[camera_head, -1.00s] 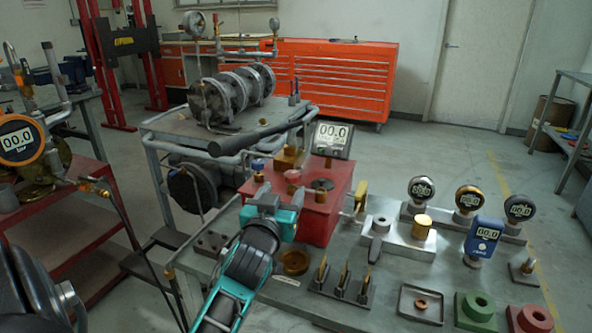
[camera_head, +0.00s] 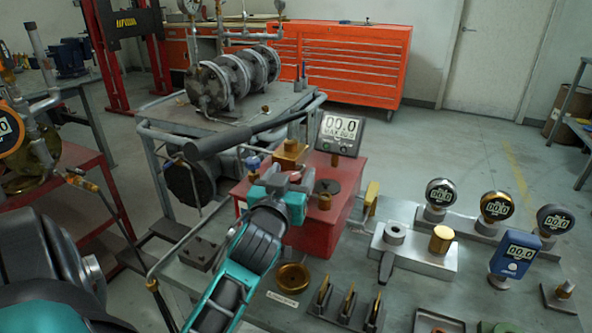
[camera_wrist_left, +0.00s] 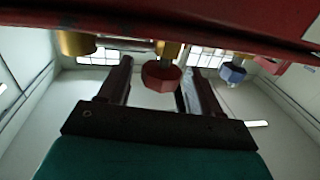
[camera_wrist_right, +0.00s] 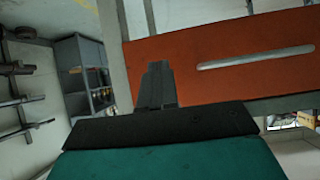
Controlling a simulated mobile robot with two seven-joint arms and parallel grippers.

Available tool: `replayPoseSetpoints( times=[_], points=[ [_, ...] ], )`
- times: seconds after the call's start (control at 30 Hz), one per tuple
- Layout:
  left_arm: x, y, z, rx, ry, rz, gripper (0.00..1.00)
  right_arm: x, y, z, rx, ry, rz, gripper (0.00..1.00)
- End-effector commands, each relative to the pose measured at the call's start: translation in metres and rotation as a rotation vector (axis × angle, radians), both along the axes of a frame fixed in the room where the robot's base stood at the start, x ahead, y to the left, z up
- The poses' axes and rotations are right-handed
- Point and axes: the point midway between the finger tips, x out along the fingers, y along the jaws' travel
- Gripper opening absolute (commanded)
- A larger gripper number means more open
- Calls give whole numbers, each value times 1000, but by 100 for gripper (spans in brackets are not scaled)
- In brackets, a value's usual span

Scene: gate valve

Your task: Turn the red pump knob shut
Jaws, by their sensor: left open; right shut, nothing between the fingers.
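The red knob (camera_wrist_left: 161,77) sits between the two spread fingers of my left gripper (camera_wrist_left: 155,70) in the left wrist view, with a gap on each side. In the head view my left gripper (camera_head: 287,184) is over the red pump box (camera_head: 310,235), and its jaws mostly hide the knob. A gauge display (camera_head: 341,133) reading 00.0 stands at the back of the box. My right gripper (camera_wrist_right: 158,84) is shut and empty in the right wrist view, away from the pump, and is not seen in the head view.
A blue knob (camera_wrist_left: 232,72) is beside the red one. A brass block (camera_head: 291,153) and a black handle bar (camera_head: 225,139) are behind the gripper. Several gauges and a brass ring (camera_head: 292,278) are on the grey bench. An orange cabinet (camera_wrist_right: 225,60) faces my right gripper.

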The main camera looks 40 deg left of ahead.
Motion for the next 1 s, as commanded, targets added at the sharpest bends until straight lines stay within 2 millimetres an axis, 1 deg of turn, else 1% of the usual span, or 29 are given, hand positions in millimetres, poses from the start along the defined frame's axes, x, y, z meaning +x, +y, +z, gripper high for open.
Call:
replayPoseSetpoints(
  times=[0.43, 0.47, 0.9, 0.97, 1.0],
  points=[
    [-2, 0, 0, 1, 0, 1, 64, -1, 0, -2, -1, 6, 1, 0],
    [-2, 0, 0, 1, 0, 1, 62, -1, 0, -2, -1, 7, 1, 0],
    [-2, 0, 0, 1, 0, 1, 20, -7, -4, -7, -11, 18, 5, 0],
    [-2, 0, 0, 1, 0, 1, 15, -6, -4, -7, -12, 18, 4, 0],
    [-2, 0, 0, 1, 0, 1, 13, -6, -4, -7, -12, 18, 4, 0]
  ],
)
